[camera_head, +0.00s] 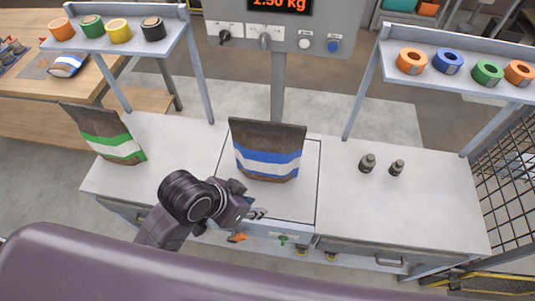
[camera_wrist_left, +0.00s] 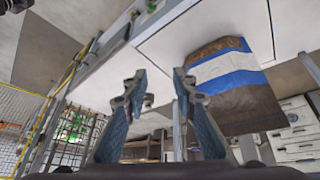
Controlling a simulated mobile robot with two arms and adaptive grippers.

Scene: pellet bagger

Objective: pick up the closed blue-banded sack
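The blue-banded sack (camera_head: 268,152) stands upright on the scale plate in the middle of the bench; it is brown with a blue and white band, and its top edge looks flat and shut. In the left wrist view the sack (camera_wrist_left: 232,85) is at the upper right, beyond the fingers. My left gripper (camera_head: 258,213) is low in front of the sack, near the bench's front edge, apart from it. In the left wrist view the left gripper (camera_wrist_left: 160,85) has its fingers wide apart with nothing between them. My right gripper is not in view.
A green-banded sack (camera_head: 106,135) stands at the bench's left. Two small dark weights (camera_head: 367,163) stand right of the scale plate. A display post (camera_head: 278,85) rises behind the sack.

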